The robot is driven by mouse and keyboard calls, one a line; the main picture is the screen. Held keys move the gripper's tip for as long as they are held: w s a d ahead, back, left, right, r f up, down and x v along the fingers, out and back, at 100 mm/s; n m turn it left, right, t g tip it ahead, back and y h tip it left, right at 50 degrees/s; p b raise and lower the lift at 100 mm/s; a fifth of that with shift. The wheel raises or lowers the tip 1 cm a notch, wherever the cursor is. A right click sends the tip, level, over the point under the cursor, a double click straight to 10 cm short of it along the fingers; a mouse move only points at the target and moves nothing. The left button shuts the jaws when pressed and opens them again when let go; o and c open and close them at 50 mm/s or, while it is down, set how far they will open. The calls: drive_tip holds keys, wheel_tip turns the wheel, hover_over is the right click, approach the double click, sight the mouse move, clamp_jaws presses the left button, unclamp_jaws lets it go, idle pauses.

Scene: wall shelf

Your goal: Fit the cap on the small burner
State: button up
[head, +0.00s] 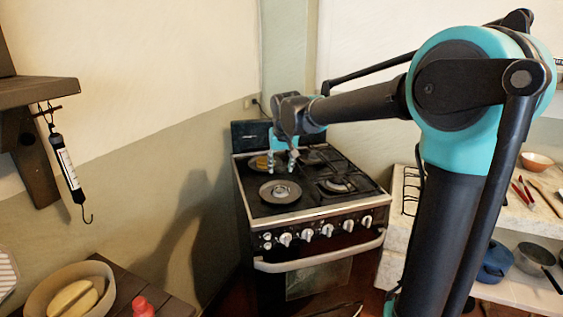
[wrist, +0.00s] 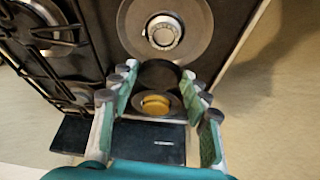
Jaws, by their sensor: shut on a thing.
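My gripper (head: 282,164) is over the left side of the stove, fingers pointing down. In the wrist view my gripper (wrist: 160,73) is shut on a dark round cap (wrist: 160,76), held between the fingertips. A small burner with a brass-coloured top (wrist: 156,106) shows just below the cap in that picture, on the stove's rear left. It also shows in the head view (head: 260,162), left of my fingers. The cap appears apart from the burner, but its height above the stove is hard to tell.
Black grates (head: 335,184) cover the right burners. The stove (head: 318,229) stands by the wall. A counter with pans is at right.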

hover_over(281, 193)
drive_tip(key=w, duration=0.1)
drive_tip(key=shift+f, duration=3.25)
drive_tip(key=shift+s+f, duration=0.15)
drive_tip(key=shift+f, duration=0.25)
drive_tip(key=o, duration=1.2)
drive_tip(key=shift+o, duration=0.4)
drive_tip(key=shift+o, duration=1.2)
drive_tip(key=shift+r, duration=3.55)
